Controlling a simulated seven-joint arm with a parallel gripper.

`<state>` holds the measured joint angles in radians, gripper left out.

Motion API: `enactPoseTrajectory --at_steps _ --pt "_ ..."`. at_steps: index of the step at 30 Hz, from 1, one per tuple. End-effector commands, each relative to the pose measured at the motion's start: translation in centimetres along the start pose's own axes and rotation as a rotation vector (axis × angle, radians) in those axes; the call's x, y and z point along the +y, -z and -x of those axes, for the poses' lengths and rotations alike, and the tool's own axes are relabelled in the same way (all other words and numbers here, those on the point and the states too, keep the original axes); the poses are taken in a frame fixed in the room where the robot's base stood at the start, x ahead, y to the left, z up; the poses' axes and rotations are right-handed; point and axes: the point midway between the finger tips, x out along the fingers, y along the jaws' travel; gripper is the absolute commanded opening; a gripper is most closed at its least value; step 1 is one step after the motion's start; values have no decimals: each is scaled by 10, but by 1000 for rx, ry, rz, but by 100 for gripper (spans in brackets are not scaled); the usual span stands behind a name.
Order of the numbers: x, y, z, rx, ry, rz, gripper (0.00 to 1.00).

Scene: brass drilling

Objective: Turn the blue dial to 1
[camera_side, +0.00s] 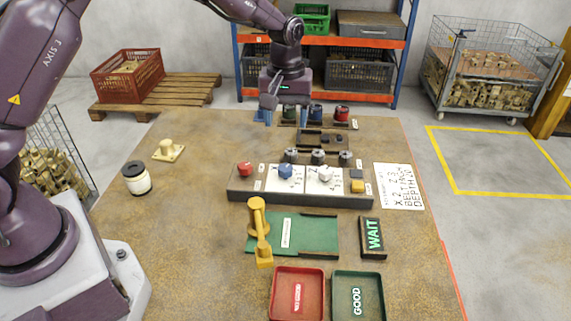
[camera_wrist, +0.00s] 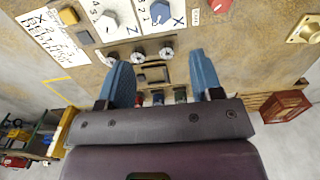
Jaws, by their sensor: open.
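The blue dial (camera_side: 285,172) sits on a white numbered plate on the grey control panel (camera_side: 300,197). It also shows at the top of the wrist view (camera_wrist: 160,12), beside a large X. Which number its pointer marks is too small to tell. My gripper (camera_side: 264,116) is open and empty, its blue fingers pointing down. It is beyond the panel at the back of the table, near the coloured cans, and apart from the dial. In the wrist view both blue fingers (camera_wrist: 162,75) are spread wide.
A red knob (camera_side: 245,169) stands left of the dial and a white dial (camera_side: 325,174) right of it. Three gauges (camera_side: 318,157) stand close behind. A yellow clamp (camera_side: 259,228) is in front, with red (camera_side: 279,293) and green (camera_side: 345,295) trays and a WAIT sign (camera_side: 373,236).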

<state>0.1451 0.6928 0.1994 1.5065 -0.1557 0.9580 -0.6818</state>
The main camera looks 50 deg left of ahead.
Motion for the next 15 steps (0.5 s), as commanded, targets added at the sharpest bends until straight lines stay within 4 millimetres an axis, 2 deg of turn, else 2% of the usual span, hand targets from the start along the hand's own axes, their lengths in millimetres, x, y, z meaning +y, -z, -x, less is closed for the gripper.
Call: enactPoseTrajectory --at_steps 5,15 --pt "-1 0 -20 -3 3 8 60" --pt "-1 -1 -90 -3 3 6 60"
